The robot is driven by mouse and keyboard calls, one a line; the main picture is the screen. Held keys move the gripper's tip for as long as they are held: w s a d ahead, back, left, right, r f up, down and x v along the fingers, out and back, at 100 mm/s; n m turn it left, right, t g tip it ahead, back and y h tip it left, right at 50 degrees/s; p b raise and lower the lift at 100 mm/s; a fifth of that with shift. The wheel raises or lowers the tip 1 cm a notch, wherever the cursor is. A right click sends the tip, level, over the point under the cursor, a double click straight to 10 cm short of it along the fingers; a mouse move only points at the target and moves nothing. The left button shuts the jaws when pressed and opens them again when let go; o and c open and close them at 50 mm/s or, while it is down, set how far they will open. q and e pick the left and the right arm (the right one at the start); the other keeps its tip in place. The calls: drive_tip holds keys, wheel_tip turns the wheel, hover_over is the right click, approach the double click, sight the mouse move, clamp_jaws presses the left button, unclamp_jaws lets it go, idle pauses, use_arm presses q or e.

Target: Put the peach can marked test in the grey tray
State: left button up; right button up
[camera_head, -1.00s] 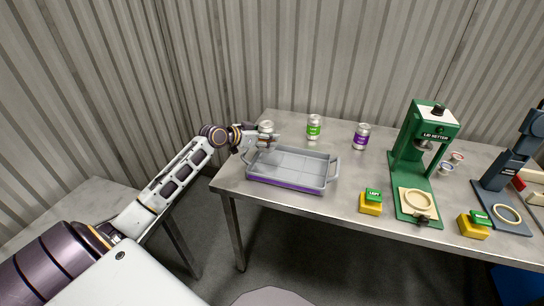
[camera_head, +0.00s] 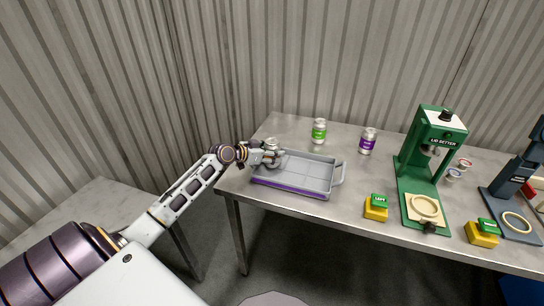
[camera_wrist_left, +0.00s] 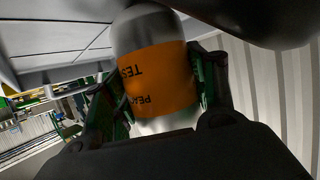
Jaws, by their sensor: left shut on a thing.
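The peach can (camera_wrist_left: 155,75) has an orange label with "TEST" and "PEACH" upside down in the left wrist view. My left gripper (camera_wrist_left: 158,98) is shut on it, with fingers on both sides. In the head view the can (camera_head: 271,143) shows as a silver top above my left gripper (camera_head: 270,156), at the back left corner of the grey tray (camera_head: 306,175). I cannot tell whether it is above the tray or touching it. The tray is empty, with a purple strip along its front. My right gripper is not in view.
A green-labelled can (camera_head: 319,131) and a purple-labelled can (camera_head: 368,141) stand behind the tray. A green lid setter (camera_head: 428,160), yellow button boxes (camera_head: 376,207) and a dark grey machine (camera_head: 510,185) stand to the right. A corrugated wall (camera_head: 330,55) runs behind the table.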

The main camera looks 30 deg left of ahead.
use_arm(q)
drive_tip(key=shift+f, duration=0.6)
drive_tip(key=shift+f, duration=0.1)
drive_tip(key=o, duration=1)
drive_tip(key=shift+f, duration=0.1)
drive_tip(key=v, duration=1.2)
idle(0.6)
